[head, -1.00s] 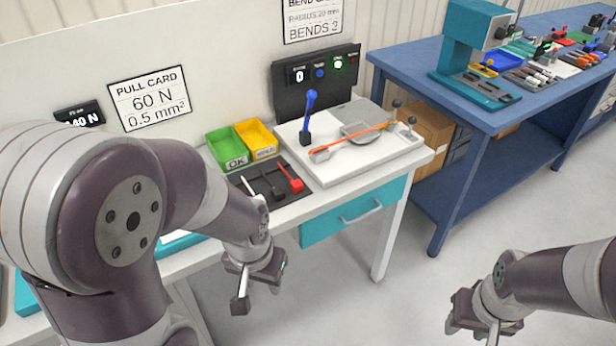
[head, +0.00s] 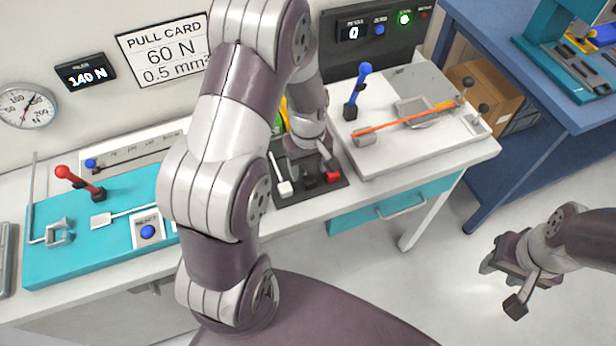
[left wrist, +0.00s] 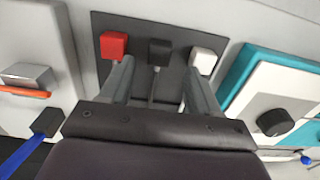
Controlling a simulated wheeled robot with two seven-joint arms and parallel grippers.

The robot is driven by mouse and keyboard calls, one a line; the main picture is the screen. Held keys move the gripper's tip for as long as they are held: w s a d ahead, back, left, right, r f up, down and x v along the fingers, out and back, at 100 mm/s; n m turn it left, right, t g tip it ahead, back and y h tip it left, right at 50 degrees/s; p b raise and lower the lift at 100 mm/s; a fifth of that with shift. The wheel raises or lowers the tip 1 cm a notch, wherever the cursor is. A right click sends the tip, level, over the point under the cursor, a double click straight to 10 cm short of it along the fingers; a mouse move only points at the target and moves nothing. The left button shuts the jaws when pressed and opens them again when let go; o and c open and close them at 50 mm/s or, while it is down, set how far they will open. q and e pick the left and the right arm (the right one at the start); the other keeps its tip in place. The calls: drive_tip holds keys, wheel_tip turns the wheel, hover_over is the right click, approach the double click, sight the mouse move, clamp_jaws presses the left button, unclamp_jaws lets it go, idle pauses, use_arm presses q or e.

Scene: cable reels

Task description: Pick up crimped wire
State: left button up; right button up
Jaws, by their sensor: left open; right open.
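Three wires with coloured block ends lie on a dark mat (head: 330,192): a white end (head: 285,188), a black end (head: 308,180) and a red end (head: 333,177). My left gripper (head: 318,160) is over the mat, open. In the left wrist view its fingers (left wrist: 158,75) stand apart on either side of the black-ended wire (left wrist: 160,50); contact cannot be told. The red end (left wrist: 114,45) and white end (left wrist: 203,61) are just outside the fingers. My right gripper (head: 503,282) is open and empty above the floor at right.
A white bend fixture (head: 400,155) with an orange wire (head: 410,120) and blue lever (head: 358,90) stands right of the mat. A teal pull tester (head: 70,255) with a red lever is at left. A blue table (head: 530,150) stands at far right.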

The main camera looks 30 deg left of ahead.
sight(309, 180)
use_arm(q)
drive_tip(key=f, duration=0.3)
drive_tip(key=shift+d, duration=0.2)
drive_tip(key=shift+s+f, duration=0.15)
drive_tip(key=shift+f, duration=0.15)
drive_tip(key=c, duration=0.4)
clamp_jaws()
